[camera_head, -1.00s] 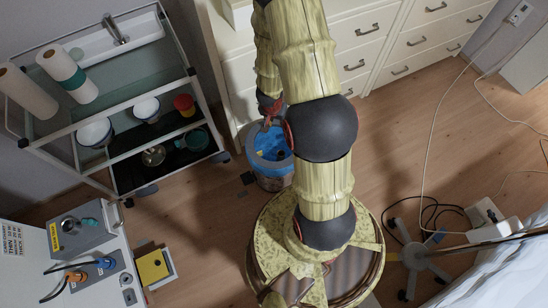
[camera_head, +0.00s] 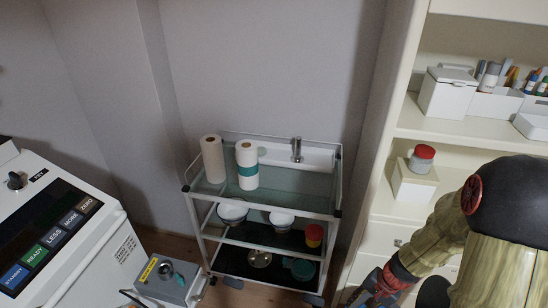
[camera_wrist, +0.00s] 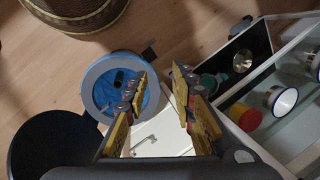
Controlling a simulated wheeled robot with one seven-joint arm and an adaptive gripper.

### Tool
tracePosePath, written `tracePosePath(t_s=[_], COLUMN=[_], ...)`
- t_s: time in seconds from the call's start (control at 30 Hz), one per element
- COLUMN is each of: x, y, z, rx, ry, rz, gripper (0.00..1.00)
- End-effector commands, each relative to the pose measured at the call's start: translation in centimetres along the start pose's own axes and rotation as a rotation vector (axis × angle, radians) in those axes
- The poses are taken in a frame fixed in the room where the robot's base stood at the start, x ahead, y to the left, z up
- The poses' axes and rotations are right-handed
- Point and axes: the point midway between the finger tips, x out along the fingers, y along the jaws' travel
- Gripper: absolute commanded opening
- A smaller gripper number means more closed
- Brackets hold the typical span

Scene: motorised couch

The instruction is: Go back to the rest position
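My gripper (camera_wrist: 161,75) is open and empty in the wrist view, its two yellow and dark fingers apart. In the head view my gripper (camera_head: 375,290) shows at the lower right, partly cut off by the bottom edge. My arm is bent at the right side of that view, in front of the cream cabinet. In the wrist view a blue-lined round bin (camera_wrist: 91,84) stands on the floor below and left of the fingers, with small dark items inside. The bin is not seen in the head view now.
A wheeled cart (camera_head: 272,214) stands against the wall with paper rolls, bowls and a red-yellow container. A control console (camera_head: 60,235) is at the left. A cream shelf unit (camera_head: 415,130) is close to my arm at the right. Some wood floor (camera_wrist: 185,30) is clear.

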Motion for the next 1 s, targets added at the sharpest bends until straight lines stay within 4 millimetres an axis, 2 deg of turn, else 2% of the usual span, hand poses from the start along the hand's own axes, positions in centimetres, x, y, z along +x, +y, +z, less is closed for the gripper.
tracePosePath(t_s=[0.03, 0.2, 0.5, 0.77, 1.0], x=[-2.0, -8.2, -18.5, -26.4, -32.6], y=[-0.9, -2.7, -3.1, -2.8, -4.3], z=[0.8, 4.7, 10.2, 13.6, 16.0], rx=[-0.044, -0.201, -0.454, -0.645, -0.773], ry=[-0.004, -0.03, 0.03, 0.185, 0.383], rz=[-0.007, 0.009, 0.093, 0.149, 0.104], gripper=[0.26, 0.26, 0.26, 0.26, 0.26])
